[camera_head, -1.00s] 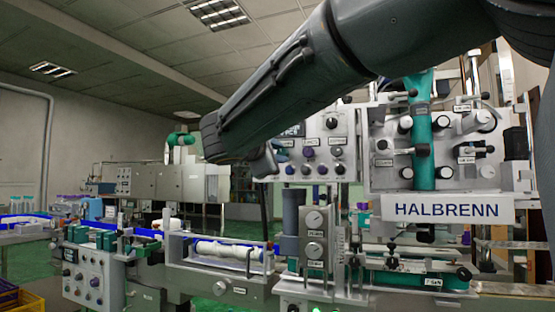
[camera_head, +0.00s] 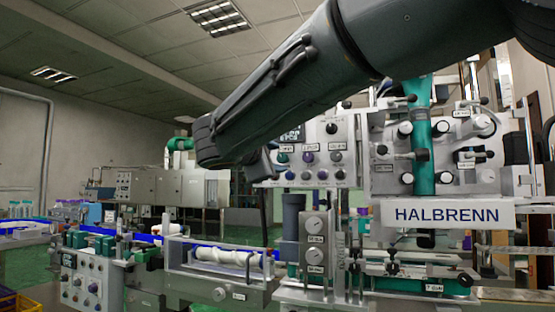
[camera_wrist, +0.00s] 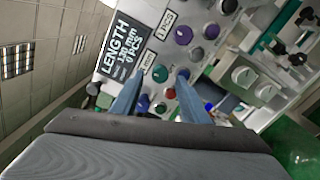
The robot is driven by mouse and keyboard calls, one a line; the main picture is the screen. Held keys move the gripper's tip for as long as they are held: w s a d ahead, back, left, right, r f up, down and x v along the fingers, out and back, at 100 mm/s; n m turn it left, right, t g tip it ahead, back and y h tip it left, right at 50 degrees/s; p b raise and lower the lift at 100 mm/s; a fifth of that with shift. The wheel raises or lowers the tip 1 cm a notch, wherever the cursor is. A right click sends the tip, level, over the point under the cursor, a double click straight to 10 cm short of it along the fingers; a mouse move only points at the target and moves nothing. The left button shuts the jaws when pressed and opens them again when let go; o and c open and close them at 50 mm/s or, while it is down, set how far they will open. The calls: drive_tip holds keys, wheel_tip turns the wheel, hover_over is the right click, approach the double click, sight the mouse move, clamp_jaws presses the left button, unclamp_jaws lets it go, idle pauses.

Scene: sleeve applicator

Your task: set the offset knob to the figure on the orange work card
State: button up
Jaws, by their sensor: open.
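The control panel (camera_head: 322,150) stands in the middle of the head view, with a dark display and rows of knobs, partly behind my arm. In the wrist view, the display (camera_wrist: 122,46) reads LENGTH, about 130 mm and 0 PCS. Near it are a teal knob (camera_wrist: 160,73), a purple knob (camera_wrist: 183,35) and a grey knob (camera_wrist: 196,54). I cannot read which knob is the offset knob. My gripper (camera_wrist: 161,88) is open and empty, its two fingers pointing at the panel, with the teal knob showing beyond the gap. No orange work card is seen.
The HALBRENN machine (camera_head: 447,213) with its green column stands right of the panel. A conveyor with white rolls (camera_head: 227,256) runs at lower left.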

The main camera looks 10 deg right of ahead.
drive_tip(key=v, duration=0.6)
idle(0.3)
drive_tip(key=s+d+f+m+g+y, duration=0.1)
drive_tip(key=s+f+g, duration=0.2)
drive_tip(key=f, duration=0.6)
drive_tip(key=s+d+f+m+g+y, duration=0.1)
drive_tip(key=s+f+m+g+y, duration=0.15)
drive_tip(key=f, duration=0.65)
drive_tip(key=s+d+f+g+y, duration=0.1)
drive_tip(key=s+d+f+g, duration=0.15)
drive_tip(key=f, duration=0.55)
drive_tip(key=s+a+f+m+g+y, duration=0.3)
drive_tip(key=s+a+f+m, duration=0.1)
drive_tip(key=s+f, duration=0.6)
drive_tip(key=s+a+f+m+g+y, duration=0.4)
drive_tip(key=s+f, duration=0.6)
drive_tip(key=d+r+m+p, duration=0.3)
drive_tip(key=d+r+p, duration=0.5)
drive_tip(key=p, duration=0.8)
drive_tip(key=shift+s+d+h, duration=0.3)
drive_tip(key=shift+h, duration=0.15)
drive_tip(key=shift+c, duration=0.3)
